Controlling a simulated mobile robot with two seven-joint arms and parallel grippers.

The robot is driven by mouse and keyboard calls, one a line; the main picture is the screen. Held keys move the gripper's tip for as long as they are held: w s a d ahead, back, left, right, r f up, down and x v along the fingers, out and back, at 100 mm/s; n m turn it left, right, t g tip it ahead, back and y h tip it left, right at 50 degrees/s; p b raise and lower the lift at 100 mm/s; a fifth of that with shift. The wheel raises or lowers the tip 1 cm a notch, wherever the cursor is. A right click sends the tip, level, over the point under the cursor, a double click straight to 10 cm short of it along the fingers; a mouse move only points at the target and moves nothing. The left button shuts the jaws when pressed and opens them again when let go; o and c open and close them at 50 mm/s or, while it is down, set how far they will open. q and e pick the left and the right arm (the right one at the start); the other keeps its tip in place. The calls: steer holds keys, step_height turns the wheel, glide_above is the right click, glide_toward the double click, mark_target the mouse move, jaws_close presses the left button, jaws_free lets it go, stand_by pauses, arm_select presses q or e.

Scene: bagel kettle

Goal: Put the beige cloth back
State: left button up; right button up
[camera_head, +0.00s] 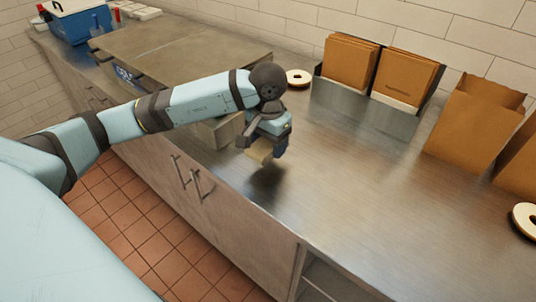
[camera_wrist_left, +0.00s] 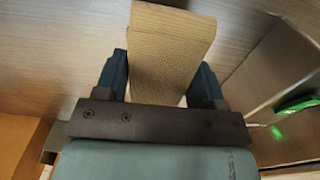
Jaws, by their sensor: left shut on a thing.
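The beige cloth (camera_wrist_left: 168,50) is between the two dark fingers of my left gripper (camera_wrist_left: 162,85) in the left wrist view. It looks folded, with a textured surface. In the head view the left gripper (camera_head: 265,150) is shut on the cloth (camera_head: 260,152), close above the steel counter (camera_head: 300,205) near its front edge. Whether the cloth touches the counter I cannot tell. My right gripper does not show in either view.
A metal holder (camera_head: 365,108) with brown paper bags stands at the back. More brown bags (camera_head: 472,125) stand to the right. A blue bin (camera_head: 78,20) is far left. The counter's middle is clear.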

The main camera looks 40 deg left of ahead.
mark_target(268, 142)
arm_select(q)
steer(key=shift+f, duration=2.15)
steer(key=shift+f, duration=0.15)
steer(key=o, duration=0.9)
steer(key=shift+c, duration=0.2)
steer(key=shift+r, duration=0.4)
step_height(268, 142, up, 12)
steer(key=shift+f, duration=0.2)
